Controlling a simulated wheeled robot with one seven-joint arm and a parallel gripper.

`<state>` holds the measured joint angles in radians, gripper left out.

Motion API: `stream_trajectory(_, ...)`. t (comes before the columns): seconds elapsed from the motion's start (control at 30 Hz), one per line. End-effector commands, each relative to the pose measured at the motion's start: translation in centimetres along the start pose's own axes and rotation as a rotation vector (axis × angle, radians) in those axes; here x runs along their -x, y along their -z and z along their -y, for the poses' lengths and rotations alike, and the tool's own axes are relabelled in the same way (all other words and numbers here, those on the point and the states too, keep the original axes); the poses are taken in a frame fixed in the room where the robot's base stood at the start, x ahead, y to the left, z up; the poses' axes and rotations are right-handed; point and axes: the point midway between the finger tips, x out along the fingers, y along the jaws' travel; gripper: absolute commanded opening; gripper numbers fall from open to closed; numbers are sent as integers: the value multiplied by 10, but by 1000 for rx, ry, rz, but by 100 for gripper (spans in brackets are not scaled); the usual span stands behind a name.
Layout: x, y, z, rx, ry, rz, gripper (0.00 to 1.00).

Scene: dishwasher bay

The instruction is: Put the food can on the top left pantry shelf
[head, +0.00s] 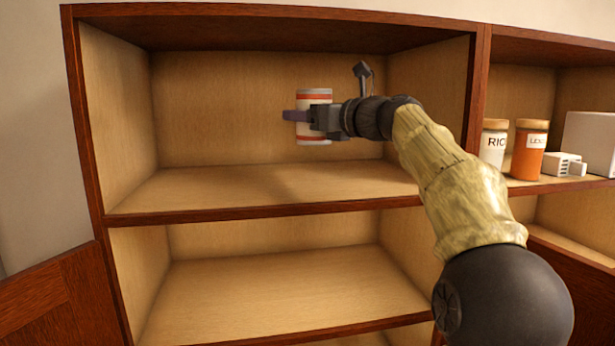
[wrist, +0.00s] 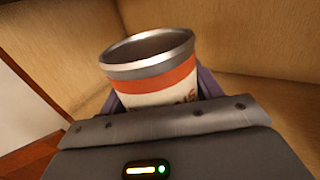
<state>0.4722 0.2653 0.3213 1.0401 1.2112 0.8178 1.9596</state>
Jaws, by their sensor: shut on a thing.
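The food can (head: 314,96) is white with red-orange bands and a silver rim. My gripper (head: 306,117) is shut on it and holds it upright in the head view, above the floor of the top left pantry shelf (head: 250,190), apart from it. In the wrist view the can (wrist: 155,75) sits between the fingers, with its metal rim toward the top of the picture. The gripper body hides its lower part there. The shelf compartment around the can is otherwise empty.
A jar labelled RIC (head: 493,145), an orange jar (head: 528,153) and white boxes (head: 590,140) stand in the right compartment behind a divider (head: 477,90). The lower left shelf (head: 280,295) is empty. An open door (head: 60,300) is at the lower left.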

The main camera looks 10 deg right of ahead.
Motion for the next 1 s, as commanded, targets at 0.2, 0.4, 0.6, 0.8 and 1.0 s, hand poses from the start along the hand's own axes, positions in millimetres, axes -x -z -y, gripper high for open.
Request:
stream_trajectory(0.2, -2, -2, 0, 2, 4, 2, 26)
stream_trajectory(0.4, -2, 1, 0, 0, 3, 2, 26)
stream_trajectory(0.6, -1, 27, 0, -2, 4, -2, 26)
stream_trajectory(0.8, -1, 53, 0, 0, 5, 0, 26)
stream_trajectory(1.0, -1, 57, 0, 2, 4, 2, 26)
